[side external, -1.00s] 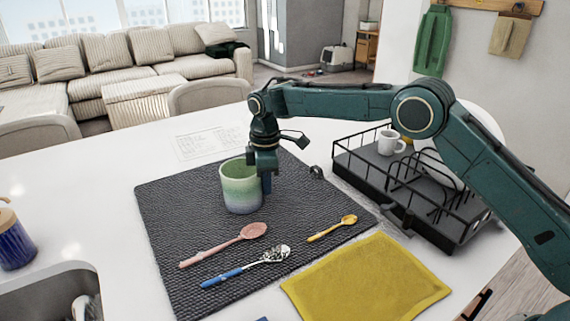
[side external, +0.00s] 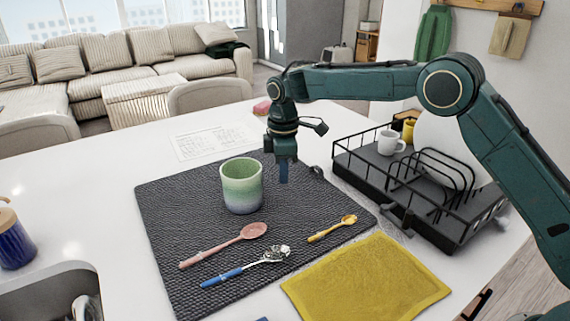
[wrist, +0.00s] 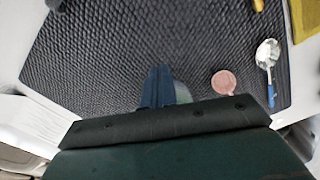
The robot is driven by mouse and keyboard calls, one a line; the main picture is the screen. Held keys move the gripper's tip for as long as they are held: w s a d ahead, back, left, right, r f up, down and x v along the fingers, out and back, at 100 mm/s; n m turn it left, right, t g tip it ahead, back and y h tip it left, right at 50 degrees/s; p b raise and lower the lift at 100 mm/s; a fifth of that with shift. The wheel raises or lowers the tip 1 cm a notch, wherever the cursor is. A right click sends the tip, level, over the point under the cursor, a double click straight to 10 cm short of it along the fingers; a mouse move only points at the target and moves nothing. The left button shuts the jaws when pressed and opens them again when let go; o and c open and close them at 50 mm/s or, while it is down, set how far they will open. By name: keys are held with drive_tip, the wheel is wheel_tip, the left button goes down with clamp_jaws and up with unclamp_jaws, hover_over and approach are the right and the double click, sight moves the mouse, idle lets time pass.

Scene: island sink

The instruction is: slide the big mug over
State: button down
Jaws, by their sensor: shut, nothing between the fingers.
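The big mug (side external: 240,192), green at the top and fading to blue-grey below, stands upright on the dark woven mat (side external: 165,225) in the side view. My gripper (side external: 283,178) points down just right of the mug, its blue fingertips raised above the mat and apart from the mug. The fingers are shut and empty. In the wrist view the fingers (wrist: 158,84) hide most of the mug, and only a pale green sliver (wrist: 182,93) shows beside them. The mug's handle is not visible.
A pink spoon (side external: 225,245), a blue-handled spoon (side external: 245,268) and a yellow spoon (side external: 330,230) lie in front of the mug. A black dish rack (side external: 430,220) with a white mug (side external: 391,143) stands right. A yellow cloth (side external: 367,283) lies front right. The mat's left part is clear.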

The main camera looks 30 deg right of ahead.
wheel_tip(320, 180, up, 7)
idle(0.4)
drive_tip(key=shift+r, duration=0.15)
drive_tip(key=s+d+r+m+t, duration=0.25)
drive_tip(key=s+d+r, duration=0.35)
drive_tip(key=s, duration=0.4)
drive_tip(key=s+d+r+m+t, duration=0.1)
drive_tip(key=s+d+r+m, duration=0.3)
drive_tip(key=s+r, duration=0.4)
drive_tip(key=s+d+f+m+t, duration=0.1)
drive_tip(key=s+d+f+m, duration=0.1)
drive_tip(key=s, duration=0.9)
drive_tip(key=s+d+f+m+t, duration=0.1)
drive_tip(key=s+f+m, duration=0.3)
drive_tip(key=s, duration=0.7)
drive_tip(key=shift+d+f, duration=0.65)
drive_tip(key=shift+f, duration=0.2)
